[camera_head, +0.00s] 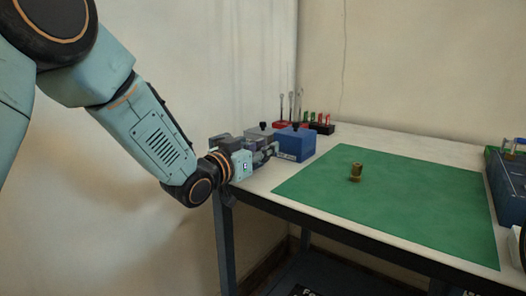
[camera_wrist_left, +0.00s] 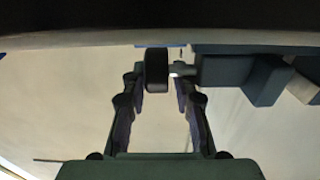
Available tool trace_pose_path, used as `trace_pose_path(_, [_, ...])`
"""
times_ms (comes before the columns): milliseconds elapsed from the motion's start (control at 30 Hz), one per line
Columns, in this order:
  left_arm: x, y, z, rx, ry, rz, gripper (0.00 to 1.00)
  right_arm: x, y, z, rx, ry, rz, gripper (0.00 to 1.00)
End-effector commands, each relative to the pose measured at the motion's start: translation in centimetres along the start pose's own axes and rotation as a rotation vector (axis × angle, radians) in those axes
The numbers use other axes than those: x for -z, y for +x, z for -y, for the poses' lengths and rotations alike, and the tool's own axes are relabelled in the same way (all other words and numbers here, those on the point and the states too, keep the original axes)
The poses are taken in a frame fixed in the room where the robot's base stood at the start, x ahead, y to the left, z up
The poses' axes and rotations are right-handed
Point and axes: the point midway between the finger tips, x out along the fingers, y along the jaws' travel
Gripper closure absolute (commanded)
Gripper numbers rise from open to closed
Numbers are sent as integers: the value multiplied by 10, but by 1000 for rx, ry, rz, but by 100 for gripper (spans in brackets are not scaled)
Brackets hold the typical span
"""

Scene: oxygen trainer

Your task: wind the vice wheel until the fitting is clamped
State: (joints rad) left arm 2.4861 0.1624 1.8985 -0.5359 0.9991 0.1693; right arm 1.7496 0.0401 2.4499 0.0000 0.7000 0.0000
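In the left wrist view the gripper's two fingers (camera_wrist_left: 160,88) are spread apart. The dark vice wheel (camera_wrist_left: 157,70) shows between the fingertips, nearer the left finger; I cannot tell whether they touch. A short shaft joins the wheel to the grey vice body (camera_wrist_left: 222,70) on the right. My right gripper is not in view.
Blue boxes (camera_head: 295,144) stand close behind my left gripper. A red rack (camera_head: 291,124) and a dark rack with coloured pieces (camera_head: 321,126) stand at the back. A blue-grey crate (camera_head: 507,185) is at the right.

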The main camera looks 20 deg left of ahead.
Motion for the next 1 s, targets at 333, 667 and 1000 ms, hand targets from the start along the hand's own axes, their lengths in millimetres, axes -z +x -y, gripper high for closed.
trace_pose_path(333, [0,0,-1,0,1,0,82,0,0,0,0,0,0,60])
trace_pose_path(667, [0,0,-1,0,0,1,100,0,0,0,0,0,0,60])
trace_pose_path(1000, [2,0,-1,0,0,23,100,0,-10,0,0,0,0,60])
